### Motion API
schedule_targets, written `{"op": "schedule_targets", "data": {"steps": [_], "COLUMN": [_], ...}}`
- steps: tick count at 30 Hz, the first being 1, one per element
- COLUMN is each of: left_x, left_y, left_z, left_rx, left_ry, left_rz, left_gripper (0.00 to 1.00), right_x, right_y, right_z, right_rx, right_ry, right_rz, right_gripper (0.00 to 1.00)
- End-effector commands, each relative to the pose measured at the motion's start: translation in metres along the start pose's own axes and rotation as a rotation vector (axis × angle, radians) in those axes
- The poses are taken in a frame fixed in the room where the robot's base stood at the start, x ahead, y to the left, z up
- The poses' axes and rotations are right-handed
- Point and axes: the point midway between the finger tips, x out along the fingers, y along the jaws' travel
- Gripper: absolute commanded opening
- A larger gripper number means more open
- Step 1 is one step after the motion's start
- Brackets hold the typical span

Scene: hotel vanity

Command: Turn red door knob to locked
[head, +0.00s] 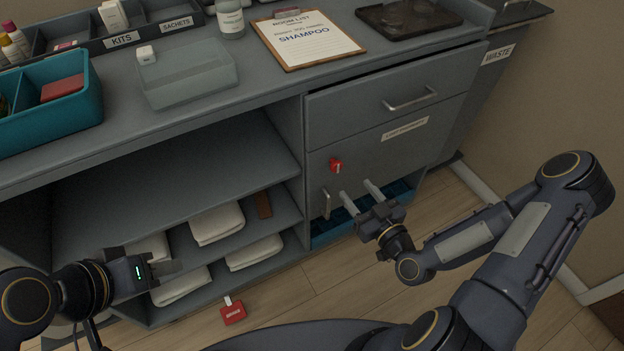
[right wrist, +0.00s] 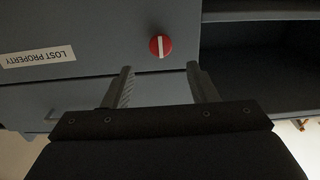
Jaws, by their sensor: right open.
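The red door knob (head: 336,165) is on the grey cabinet front, below the drawer and above a vertical bar handle. In the right wrist view the red knob (right wrist: 160,46) is a round disc with a white line running up and down the picture. My right gripper (head: 356,190) is open and empty in front of the cabinet door, apart from the knob. In the right wrist view its fingertips (right wrist: 159,70) stand either side, short of the knob. My left gripper (head: 170,268) is at the lower left near the shelves; its finger gap is unclear.
A drawer with a bar handle (head: 410,101) is above the knob. The door handle (head: 327,204) is close to my right fingers. Open shelves with folded white towels (head: 217,224) are on the left. A red tag (head: 233,313) lies on the floor.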

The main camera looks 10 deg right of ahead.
Motion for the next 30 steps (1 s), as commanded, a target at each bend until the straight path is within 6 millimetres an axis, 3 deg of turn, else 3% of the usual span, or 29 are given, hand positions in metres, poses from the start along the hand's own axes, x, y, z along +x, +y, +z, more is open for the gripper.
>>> {"op": "schedule_targets", "data": {"steps": [5, 18, 28, 30], "left_x": [-0.001, -0.006, -0.006, -0.006], "left_y": [0.001, 0.003, 0.003, 0.003], "left_z": [-0.001, -0.003, -0.003, -0.003], "left_rx": [0.0, 0.0, 0.0, 0.0], "left_ry": [0.0, 0.0, 0.0, 0.0], "left_rz": [0.0, 0.0, 0.0, 0.0], "left_gripper": [0.36, 0.36, 0.36, 0.36], "right_x": [0.01, 0.072, 0.077, 0.077], "right_y": [0.001, 0.002, 0.002, 0.002], "right_z": [-0.001, -0.002, -0.002, -0.002], "right_rx": [0.008, 0.009, 0.01, 0.01], "right_ry": [0.026, 0.022, 0.021, 0.021], "right_rz": [0.016, 0.014, 0.014, 0.014], "right_gripper": [0.53, 0.53, 0.53, 0.46]}}
